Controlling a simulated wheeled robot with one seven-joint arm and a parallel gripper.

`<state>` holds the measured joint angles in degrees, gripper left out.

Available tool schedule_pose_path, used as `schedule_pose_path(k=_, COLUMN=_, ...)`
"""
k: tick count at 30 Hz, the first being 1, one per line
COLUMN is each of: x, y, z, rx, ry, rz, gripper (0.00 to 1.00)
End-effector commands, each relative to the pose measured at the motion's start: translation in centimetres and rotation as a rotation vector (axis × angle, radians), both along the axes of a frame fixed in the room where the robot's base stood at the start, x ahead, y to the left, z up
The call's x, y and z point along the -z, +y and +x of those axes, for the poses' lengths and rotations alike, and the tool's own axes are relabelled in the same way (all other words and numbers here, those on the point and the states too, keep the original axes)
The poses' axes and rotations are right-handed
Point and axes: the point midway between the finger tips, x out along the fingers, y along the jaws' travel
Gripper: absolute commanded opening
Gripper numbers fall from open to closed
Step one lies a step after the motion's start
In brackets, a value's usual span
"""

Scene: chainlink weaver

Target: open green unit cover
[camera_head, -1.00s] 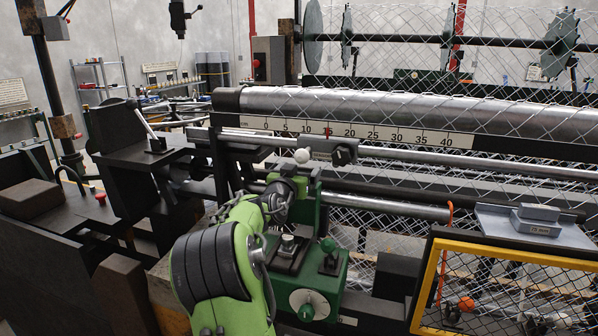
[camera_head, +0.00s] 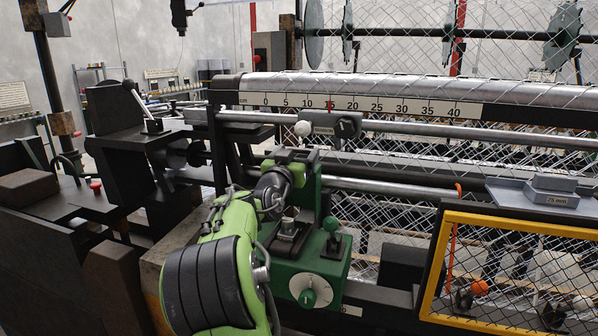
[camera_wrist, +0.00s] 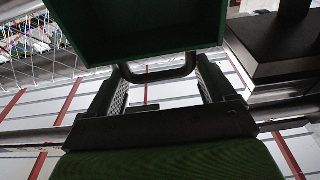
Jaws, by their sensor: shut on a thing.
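In the head view my wrist and arm hide the fingers and handle.
Dark blocks (camera_head: 113,282) stand at the left.

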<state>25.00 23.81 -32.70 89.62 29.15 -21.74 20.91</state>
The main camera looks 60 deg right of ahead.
Motion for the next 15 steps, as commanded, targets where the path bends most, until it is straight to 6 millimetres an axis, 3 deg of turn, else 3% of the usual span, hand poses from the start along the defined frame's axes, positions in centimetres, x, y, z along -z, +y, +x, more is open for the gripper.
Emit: schedule_pose_path(k=15, x=-0.09, y=0.74, z=0.11, rx=-0.007, ry=-0.01, rz=-0.035, gripper=0.28)
